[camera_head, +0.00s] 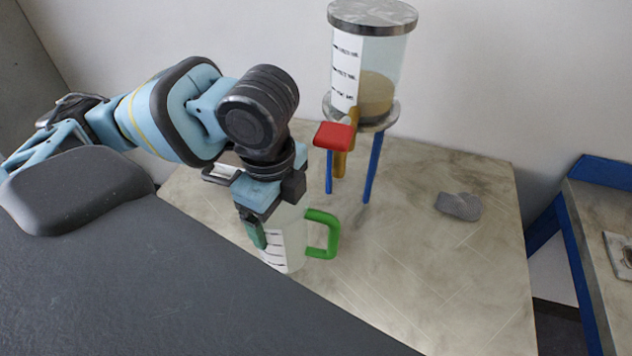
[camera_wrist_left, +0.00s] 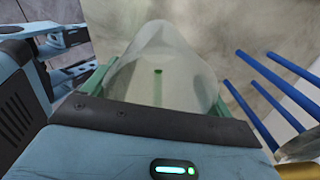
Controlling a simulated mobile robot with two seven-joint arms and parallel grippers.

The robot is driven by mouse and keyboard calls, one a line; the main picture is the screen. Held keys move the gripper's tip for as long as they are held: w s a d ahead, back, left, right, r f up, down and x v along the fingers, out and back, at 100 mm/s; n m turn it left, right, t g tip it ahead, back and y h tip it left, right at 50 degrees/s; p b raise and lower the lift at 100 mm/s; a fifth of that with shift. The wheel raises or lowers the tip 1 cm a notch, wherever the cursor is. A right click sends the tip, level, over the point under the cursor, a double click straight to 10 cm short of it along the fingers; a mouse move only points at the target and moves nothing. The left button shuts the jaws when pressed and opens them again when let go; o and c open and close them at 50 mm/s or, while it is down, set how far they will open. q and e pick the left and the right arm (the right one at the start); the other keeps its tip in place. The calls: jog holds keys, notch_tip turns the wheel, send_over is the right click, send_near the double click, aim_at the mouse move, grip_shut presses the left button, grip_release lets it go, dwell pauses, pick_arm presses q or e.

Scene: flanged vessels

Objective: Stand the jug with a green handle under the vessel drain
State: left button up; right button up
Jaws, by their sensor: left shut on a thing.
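The jug with a green handle (camera_head: 286,246) is at the near left part of the table, upright, its handle pointing right. My left gripper (camera_head: 258,226) is shut on the jug from above, at its rim or wall. The left wrist view looks into the pale jug (camera_wrist_left: 165,75) between the green fingers. I cannot tell whether its base touches the table. The vessel (camera_head: 378,65) stands on blue legs behind and right of the jug, part-filled with brown material. Its drain (camera_head: 341,163) hangs below with a red handle (camera_head: 333,136). My right gripper is not in view.
The marble-patterned table (camera_head: 430,265) is mostly clear in front and right. A grey crumpled cloth-like thing (camera_head: 458,206) lies at its right side. The blue legs (camera_head: 373,168) flank the drain area; they also show in the left wrist view (camera_wrist_left: 270,90). Another blue-framed table (camera_head: 600,235) stands far right.

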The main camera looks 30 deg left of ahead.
pick_arm(q)
jog(key=w+a+b, duration=0.1)
jog(key=w+a, duration=0.2)
jog(key=w, duration=0.7)
jog(key=shift+w+f, duration=0.4)
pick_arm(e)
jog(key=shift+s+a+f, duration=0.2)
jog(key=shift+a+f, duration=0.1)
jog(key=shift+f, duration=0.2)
pick_arm(q)
jog(key=shift+w, duration=0.15)
jog(key=f, duration=0.3)
jog(key=shift+w+f, duration=0.25)
jog(key=shift+f, duration=0.05)
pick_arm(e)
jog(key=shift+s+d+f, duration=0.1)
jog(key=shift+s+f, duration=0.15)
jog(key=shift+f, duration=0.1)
pick_arm(q)
jog(key=shift+f, duration=0.1)
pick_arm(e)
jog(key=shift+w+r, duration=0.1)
pick_arm(q)
jog(key=o, duration=0.9)
